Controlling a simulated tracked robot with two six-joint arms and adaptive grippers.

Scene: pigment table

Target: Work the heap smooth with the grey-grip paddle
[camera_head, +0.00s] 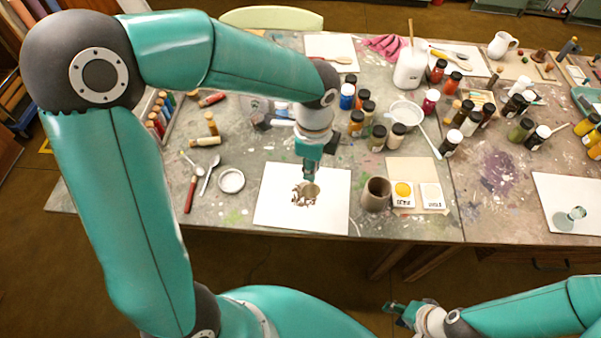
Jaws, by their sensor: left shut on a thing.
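A brown heap (301,201) lies broken up in small dark patches near the middle of a white slab (275,212) at the table's front. My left gripper (309,175) points down above the slab and is shut on the paddle (313,190). The paddle's tan-grey lower part is at the heap and overlaps it in view. I cannot tell whether it touches the heap. Its grip is mostly hidden by the gripper's fingers. My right gripper (392,307) is off the table, in front of its edge, and its fingers are too small to read.
A brown-grey cup (376,194) stands just right of the slab, beside cards with a yellow sample (403,190). A small white dish (231,180) and spoons lie to the left. Several pigment jars (377,138) stand behind. Another white slab (559,190) with a glass piece is far right.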

